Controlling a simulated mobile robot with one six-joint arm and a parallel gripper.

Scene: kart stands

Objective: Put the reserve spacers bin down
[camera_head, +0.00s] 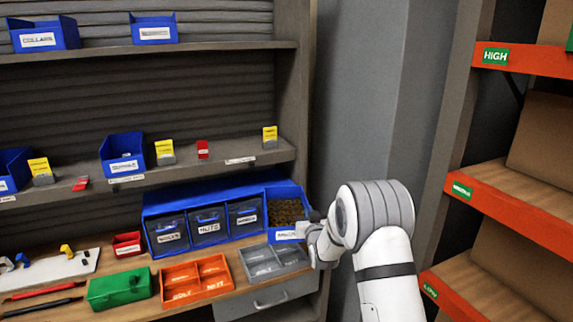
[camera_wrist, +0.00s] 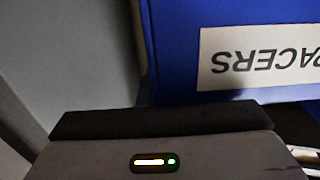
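The reserve spacers bin looks to be the blue bin (camera_head: 297,190) at the right end of the worktop, filled with small brown pieces. It also shows in the wrist view as a blue wall (camera_wrist: 172,45) with a white label reading "PACERS" upside down, its first letter cut off. My gripper (camera_head: 312,236) is at the bin's front right corner. In the wrist view my gripper (camera_wrist: 155,122) shows as a dark bar close below the bin wall. Its fingertips are hidden, so I cannot tell whether it grips the bin. Whether the bin's base touches the worktop is also hidden.
A blue rack of drawers (camera_head: 205,228) stands left of the bin. A grey tray (camera_head: 273,262), an orange tray (camera_head: 195,280) and a green box (camera_head: 118,288) lie in front. The shelf above holds a blue bin (camera_head: 122,160). An orange-edged rack (camera_head: 515,210) stands right.

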